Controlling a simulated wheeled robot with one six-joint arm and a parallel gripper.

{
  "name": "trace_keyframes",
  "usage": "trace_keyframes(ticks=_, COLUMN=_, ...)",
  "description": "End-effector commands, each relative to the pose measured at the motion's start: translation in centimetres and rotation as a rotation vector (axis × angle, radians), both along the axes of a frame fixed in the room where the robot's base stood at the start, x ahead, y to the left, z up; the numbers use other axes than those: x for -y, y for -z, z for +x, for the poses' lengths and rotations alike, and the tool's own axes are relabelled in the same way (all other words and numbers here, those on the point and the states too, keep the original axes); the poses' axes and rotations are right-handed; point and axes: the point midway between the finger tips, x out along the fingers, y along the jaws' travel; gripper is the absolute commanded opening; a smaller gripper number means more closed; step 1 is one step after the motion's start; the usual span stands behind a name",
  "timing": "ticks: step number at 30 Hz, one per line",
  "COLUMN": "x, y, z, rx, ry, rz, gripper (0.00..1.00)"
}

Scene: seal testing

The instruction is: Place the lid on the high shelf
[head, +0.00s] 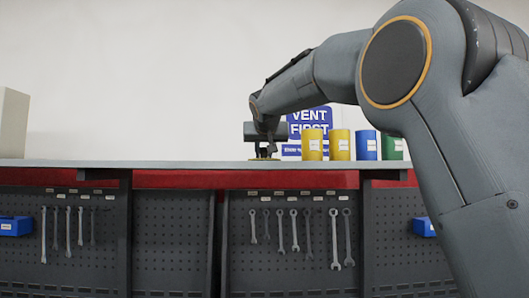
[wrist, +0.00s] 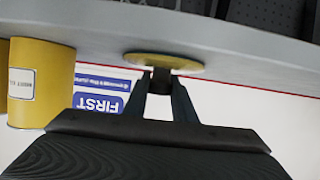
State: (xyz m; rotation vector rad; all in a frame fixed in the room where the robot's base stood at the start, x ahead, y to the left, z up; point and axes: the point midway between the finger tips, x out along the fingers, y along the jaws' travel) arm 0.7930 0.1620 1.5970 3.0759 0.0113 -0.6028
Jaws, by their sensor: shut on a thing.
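The lid is a flat yellow disc with a dark knob, and in the wrist view the lid (wrist: 163,61) is at the tips of my gripper (wrist: 160,85). The two fingers are shut on its dark knob. In the head view my gripper (head: 265,148) points down at a raised grey top (head: 200,163), with the lid low beneath it, partly hidden. The lid is at or just above this surface; I cannot tell whether it touches. The grey top also shows in the wrist view (wrist: 235,45). No other high shelf is in view.
Two yellow canisters (head: 312,145), a blue one (head: 366,145) and a green one (head: 391,148) stand right of my gripper. A blue and white sign (head: 309,119) is behind. Pegboards with wrenches (head: 295,232) hang below.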

Motion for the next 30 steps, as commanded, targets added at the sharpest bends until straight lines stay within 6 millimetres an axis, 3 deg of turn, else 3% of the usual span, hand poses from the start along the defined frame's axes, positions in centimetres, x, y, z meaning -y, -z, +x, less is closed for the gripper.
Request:
trace_keyframes(ticks=2, x=0.0, y=0.1, z=0.0, rx=0.002, ry=0.0, rz=0.0, gripper=0.0)
trace_keyframes(ticks=3, x=0.0, y=0.3, z=0.0, rx=0.0, ry=0.0, rz=0.0, gripper=0.26)
trace_keyframes(ticks=6, x=0.0, y=0.2, z=0.0, rx=0.0, ry=0.0, rz=0.0, gripper=0.42)
trace_keyframes(ticks=19, x=0.0, y=-0.3, z=-0.1, rx=0.001, ry=0.0, rz=0.0, gripper=0.43)
trace_keyframes(ticks=30, x=-0.1, y=-2.7, z=-6.7, rx=0.004, ry=-0.002, rz=0.002, gripper=0.43)
